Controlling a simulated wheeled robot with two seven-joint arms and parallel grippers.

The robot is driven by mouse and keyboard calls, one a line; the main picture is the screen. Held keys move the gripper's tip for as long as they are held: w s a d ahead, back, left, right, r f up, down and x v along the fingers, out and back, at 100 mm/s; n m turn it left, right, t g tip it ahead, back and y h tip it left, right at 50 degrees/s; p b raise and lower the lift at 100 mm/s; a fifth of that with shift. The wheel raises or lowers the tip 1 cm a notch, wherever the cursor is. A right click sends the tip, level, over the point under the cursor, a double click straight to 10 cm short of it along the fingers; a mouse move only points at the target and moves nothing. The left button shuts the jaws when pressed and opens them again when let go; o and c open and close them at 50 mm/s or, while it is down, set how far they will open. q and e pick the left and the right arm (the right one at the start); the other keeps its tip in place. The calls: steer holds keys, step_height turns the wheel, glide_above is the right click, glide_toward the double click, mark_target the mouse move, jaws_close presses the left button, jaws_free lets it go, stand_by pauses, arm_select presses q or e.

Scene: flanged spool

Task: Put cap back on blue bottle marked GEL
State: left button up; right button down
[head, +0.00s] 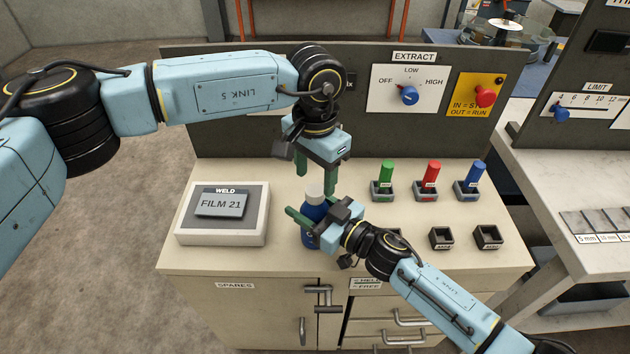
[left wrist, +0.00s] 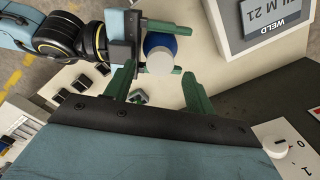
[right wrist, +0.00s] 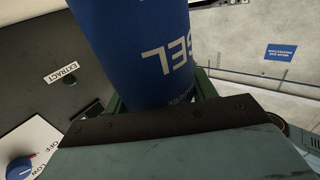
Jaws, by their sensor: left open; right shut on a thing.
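The blue bottle (head: 312,226) is upright over the bench, left of its middle. Its GEL lettering shows upside down in the right wrist view (right wrist: 142,40). My right gripper (head: 316,210) is shut around the bottle's body. A white cap (head: 315,190) shows at the bottle's top, also in the left wrist view (left wrist: 159,50); I cannot tell whether it is seated. My left gripper (head: 316,176) is open and points down just above the cap. In the left wrist view its fingers (left wrist: 160,76) lie either side of the cap's line, apart from it.
A WELD display box (head: 252,232) stands left of the bottle. Green (head: 387,172), red (head: 432,174) and blue (head: 475,175) handles stand in holders to the right. Empty square holders (head: 441,238) sit in front of them. A control panel (head: 250,130) rises behind the bench.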

arm_select(q)
steer(key=shift+r, duration=0.7)
steer(key=shift+c, duration=0.3)
